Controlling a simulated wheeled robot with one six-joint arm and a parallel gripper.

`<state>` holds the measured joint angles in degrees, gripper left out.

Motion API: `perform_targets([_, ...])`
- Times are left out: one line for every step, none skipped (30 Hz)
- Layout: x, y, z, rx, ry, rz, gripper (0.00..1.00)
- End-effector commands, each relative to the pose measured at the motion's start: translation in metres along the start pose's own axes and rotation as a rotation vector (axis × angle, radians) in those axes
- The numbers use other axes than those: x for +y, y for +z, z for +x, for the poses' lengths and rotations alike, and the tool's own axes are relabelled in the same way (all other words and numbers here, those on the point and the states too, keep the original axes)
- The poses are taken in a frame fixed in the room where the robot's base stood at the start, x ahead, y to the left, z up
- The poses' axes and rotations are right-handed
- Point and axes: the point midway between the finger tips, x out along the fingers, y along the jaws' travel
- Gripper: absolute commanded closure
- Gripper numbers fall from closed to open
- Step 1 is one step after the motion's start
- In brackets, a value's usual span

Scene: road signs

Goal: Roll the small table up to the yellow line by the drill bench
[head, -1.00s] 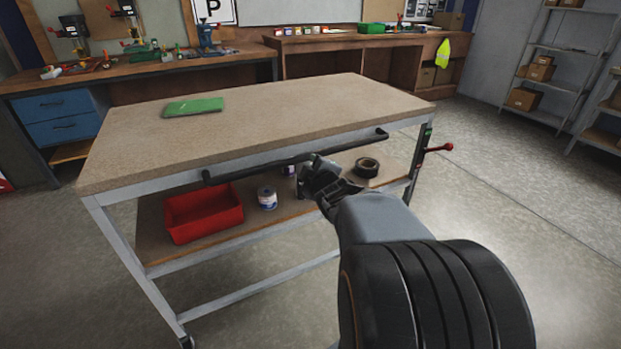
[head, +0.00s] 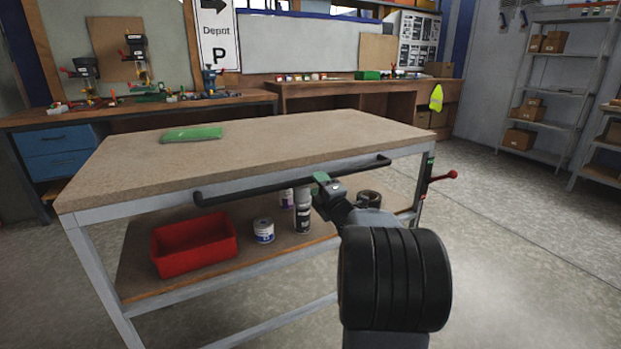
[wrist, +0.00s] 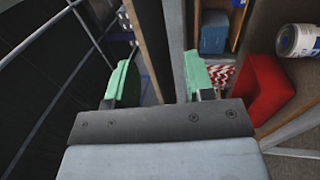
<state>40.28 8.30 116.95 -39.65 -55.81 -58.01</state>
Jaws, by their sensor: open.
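The small table (head: 255,155) has a speckled brown top, a grey frame, a lower shelf and a black handle bar (head: 250,190) along its near side. My gripper (head: 324,183) is at the middle of that bar, its green tip overlapping it. In the wrist view my gripper (wrist: 157,78) has its two green fingers apart, facing the tabletop's edge and grey rail; I cannot tell whether the bar lies between them. A red-knobbed lever (head: 442,178) sticks out at the table's right end. The drill bench (head: 130,112) stands behind at the left. No yellow line is visible.
A green object (head: 192,134) lies on the tabletop. The shelf holds a red bin (head: 193,244), a small tin (head: 263,231) and a spray can (head: 302,212). Another bench (head: 335,90) is behind. Metal shelving (head: 550,90) stands right; the floor before it is clear.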

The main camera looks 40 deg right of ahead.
Motion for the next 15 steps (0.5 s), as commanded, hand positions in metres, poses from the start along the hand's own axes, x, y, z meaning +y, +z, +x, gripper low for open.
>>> perform_targets([-0.001, 0.000, 0.009, 0.001, -0.001, 0.000, 0.52])
perform_targets([-0.001, 0.000, 0.014, 0.001, 0.000, 0.000, 0.52])
perform_targets([-0.001, 0.000, 0.020, 0.001, 0.001, 0.001, 0.52])
perform_targets([-0.001, 0.000, 0.024, 0.000, -0.001, 0.002, 0.52])
perform_targets([-0.001, 0.000, 0.028, 0.000, 0.000, 0.001, 0.52])
perform_targets([-0.001, 0.000, 0.033, 0.000, 0.000, 0.001, 0.52])
perform_targets([-0.001, 0.000, 0.036, 0.000, 0.000, 0.001, 0.52])
perform_targets([-0.001, 0.000, 0.039, 0.000, -0.001, 0.001, 0.52])
perform_targets([-0.001, 0.000, 0.042, 0.000, -0.001, 0.001, 0.52])
perform_targets([0.000, 0.000, 0.044, 0.000, 0.000, 0.001, 0.52])
perform_targets([0.000, 0.000, 0.046, 0.000, 0.000, 0.001, 0.52])
perform_targets([0.000, 0.000, 0.048, -0.001, -0.001, 0.001, 0.52])
perform_targets([0.000, 0.000, 0.049, -0.001, -0.001, 0.002, 0.52])
perform_targets([0.000, 0.000, 0.050, -0.001, -0.001, 0.002, 0.52])
perform_targets([0.000, 0.000, 0.051, -0.001, 0.000, 0.001, 0.52])
